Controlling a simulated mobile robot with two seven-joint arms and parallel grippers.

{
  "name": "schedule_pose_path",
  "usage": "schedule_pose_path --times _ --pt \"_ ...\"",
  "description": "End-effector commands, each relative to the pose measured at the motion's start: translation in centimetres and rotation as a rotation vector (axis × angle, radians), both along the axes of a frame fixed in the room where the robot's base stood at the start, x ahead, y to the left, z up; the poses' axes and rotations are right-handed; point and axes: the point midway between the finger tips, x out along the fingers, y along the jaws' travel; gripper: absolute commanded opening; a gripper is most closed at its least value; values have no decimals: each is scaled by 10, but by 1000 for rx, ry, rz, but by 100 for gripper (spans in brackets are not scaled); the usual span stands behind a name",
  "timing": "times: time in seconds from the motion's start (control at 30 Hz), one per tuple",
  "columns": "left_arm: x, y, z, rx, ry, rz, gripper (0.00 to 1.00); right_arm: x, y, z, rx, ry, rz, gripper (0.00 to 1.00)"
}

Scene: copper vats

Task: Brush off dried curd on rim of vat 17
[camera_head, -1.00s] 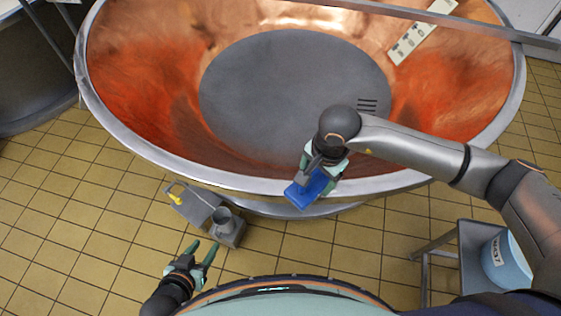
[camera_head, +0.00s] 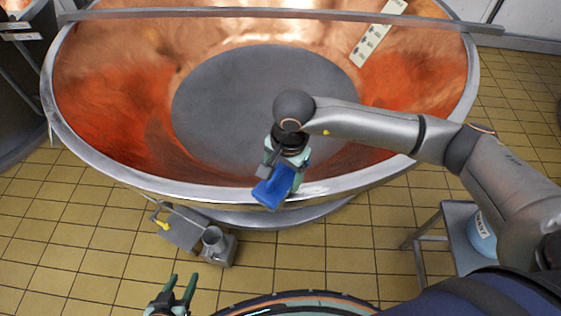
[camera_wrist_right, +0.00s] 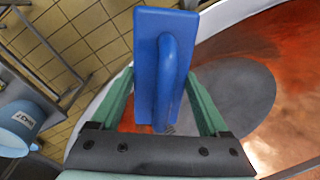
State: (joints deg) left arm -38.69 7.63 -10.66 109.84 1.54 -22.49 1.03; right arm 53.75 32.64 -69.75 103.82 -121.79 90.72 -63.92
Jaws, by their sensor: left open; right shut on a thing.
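The copper vat (camera_head: 110,95) with a wide steel rim fills the upper head view; no number is readable on it. My right gripper (camera_head: 282,172) is shut on a blue brush (camera_head: 271,192) at the vat's near rim. The brush also shows in the right wrist view (camera_wrist_right: 150,60), between the two green fingers; its underside is hidden, so contact with the rim cannot be told. A whitish patch (camera_head: 313,190), perhaps dried curd, lies on the rim just right of the brush. My left gripper (camera_head: 181,288) is open and empty, low over the floor.
A grey metal device (camera_head: 183,229) stands on the tiled floor below the rim. A light blue bucket (camera_head: 481,236) stands on a grey stand (camera_head: 457,222) at the right. A steel bar (camera_head: 260,13) crosses the vat's far side. A marked strip (camera_head: 377,35) lies on its inner wall.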

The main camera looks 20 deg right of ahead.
Motion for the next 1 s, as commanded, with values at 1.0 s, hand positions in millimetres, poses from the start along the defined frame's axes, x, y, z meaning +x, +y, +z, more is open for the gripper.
schedule_pose_path --times 1.0 --pt "-3 1 16 1 9 3 50 10 -4 43 1 -2 -14 18"
